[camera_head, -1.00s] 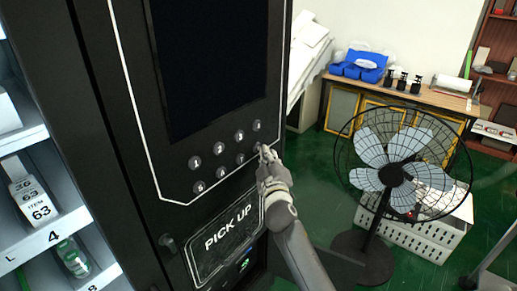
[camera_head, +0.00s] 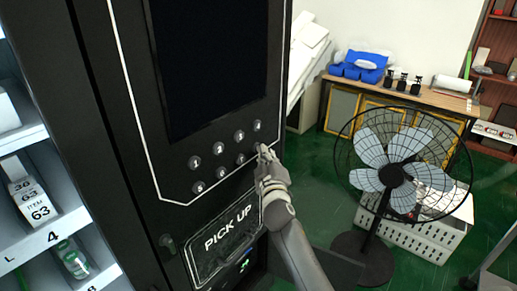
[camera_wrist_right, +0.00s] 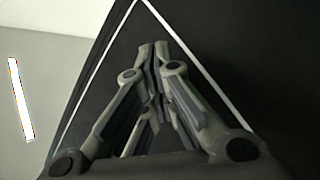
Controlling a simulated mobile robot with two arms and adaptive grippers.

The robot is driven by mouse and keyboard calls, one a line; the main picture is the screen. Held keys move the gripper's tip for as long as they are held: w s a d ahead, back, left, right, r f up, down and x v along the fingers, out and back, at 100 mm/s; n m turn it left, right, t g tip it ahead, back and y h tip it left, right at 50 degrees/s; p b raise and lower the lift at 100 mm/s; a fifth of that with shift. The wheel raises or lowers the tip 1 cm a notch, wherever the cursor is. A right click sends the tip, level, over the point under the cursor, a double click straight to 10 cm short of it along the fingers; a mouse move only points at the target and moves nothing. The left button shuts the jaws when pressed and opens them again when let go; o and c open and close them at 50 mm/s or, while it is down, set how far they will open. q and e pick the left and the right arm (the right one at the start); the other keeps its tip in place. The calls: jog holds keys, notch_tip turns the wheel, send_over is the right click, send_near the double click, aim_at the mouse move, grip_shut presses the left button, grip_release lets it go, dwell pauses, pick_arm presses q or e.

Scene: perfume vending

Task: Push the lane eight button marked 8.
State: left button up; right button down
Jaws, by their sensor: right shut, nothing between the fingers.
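The black vending panel (camera_head: 170,170) carries two rows of round numbered buttons. The button at the right end of the lower row, the place of button 8 (camera_head: 259,146), is mostly covered by my right fingertips. My right gripper (camera_head: 263,152) is shut and empty, its tips at that button; I cannot tell whether they touch it. In the right wrist view the closed fingers (camera_wrist_right: 154,47) point at the dark panel (camera_wrist_right: 215,60), and no button shows there. Button 7 (camera_head: 241,159) is just left of the tips, and button 4 (camera_head: 257,126) is above them. My left gripper is not in view.
A dark screen (camera_head: 210,65) is above the buttons, and a PICK UP hatch (camera_head: 225,240) is below. Shelves with boxed goods (camera_head: 35,205) are at left. A standing fan (camera_head: 400,170) and a wooden table (camera_head: 440,97) are at right, with green floor between.

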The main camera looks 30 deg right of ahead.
jog(key=shift+s+d, duration=0.25)
jog(key=shift+s, duration=0.45)
jog(key=shift+s+p, duration=0.1)
jog(key=shift+p, duration=0.25)
jog(key=s, duration=0.1)
jog(key=s+d+p, duration=0.1)
jog(key=s, duration=0.1)
jog(key=s+d, duration=0.1)
jog(key=shift+s, duration=0.2)
dwell(0.3)
